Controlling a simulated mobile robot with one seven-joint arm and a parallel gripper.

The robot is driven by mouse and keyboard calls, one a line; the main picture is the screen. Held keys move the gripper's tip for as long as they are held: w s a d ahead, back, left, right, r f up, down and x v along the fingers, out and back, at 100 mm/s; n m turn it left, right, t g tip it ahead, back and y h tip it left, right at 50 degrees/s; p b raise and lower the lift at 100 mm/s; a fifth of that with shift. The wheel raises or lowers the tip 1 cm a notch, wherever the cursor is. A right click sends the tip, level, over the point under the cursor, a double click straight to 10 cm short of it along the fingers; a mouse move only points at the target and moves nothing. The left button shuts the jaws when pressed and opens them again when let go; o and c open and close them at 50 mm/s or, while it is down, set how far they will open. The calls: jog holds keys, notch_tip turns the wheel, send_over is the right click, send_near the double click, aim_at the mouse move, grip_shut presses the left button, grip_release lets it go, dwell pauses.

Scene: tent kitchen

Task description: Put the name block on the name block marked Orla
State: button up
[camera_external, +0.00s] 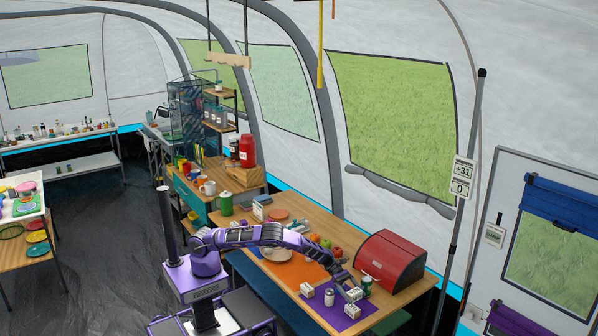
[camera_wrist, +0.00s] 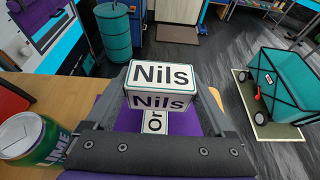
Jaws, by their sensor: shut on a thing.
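My gripper (camera_wrist: 163,104) is shut on a white name block marked Nils (camera_wrist: 162,74), with its fingers at either side of it. The held Nils block also shows in the external view (camera_external: 354,294), over the purple mat (camera_external: 327,316). Another white block (camera_wrist: 155,123), with letters that look like "Or", shows partly below the held block in the wrist view; the rest of it is hidden. In the external view a white block (camera_external: 352,311) sits on the mat just below the held one. I cannot tell whether the two touch.
A green can (camera_external: 367,285) stands close to my gripper, left in the wrist view (camera_wrist: 31,139). A white block (camera_external: 307,290) and a pale jar (camera_external: 329,297) stand left of the gripper. A red bread box (camera_external: 396,262) stands behind right. An orange mat (camera_external: 290,272) lies left.

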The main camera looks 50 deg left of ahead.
aim_at(353, 307)
jog(key=shift+f, duration=2.3)
jog(key=shift+f+b, duration=0.2)
jog(key=shift+b, duration=0.15)
jog(key=o, duration=1.1)
jog(key=shift+r, duration=0.2)
jog(key=shift+a+r, duration=0.15)
jog(key=shift+a, duration=0.15)
jog(key=p+v, duration=0.1)
jog(key=v, duration=1)
jog(key=shift+a, duration=0.25)
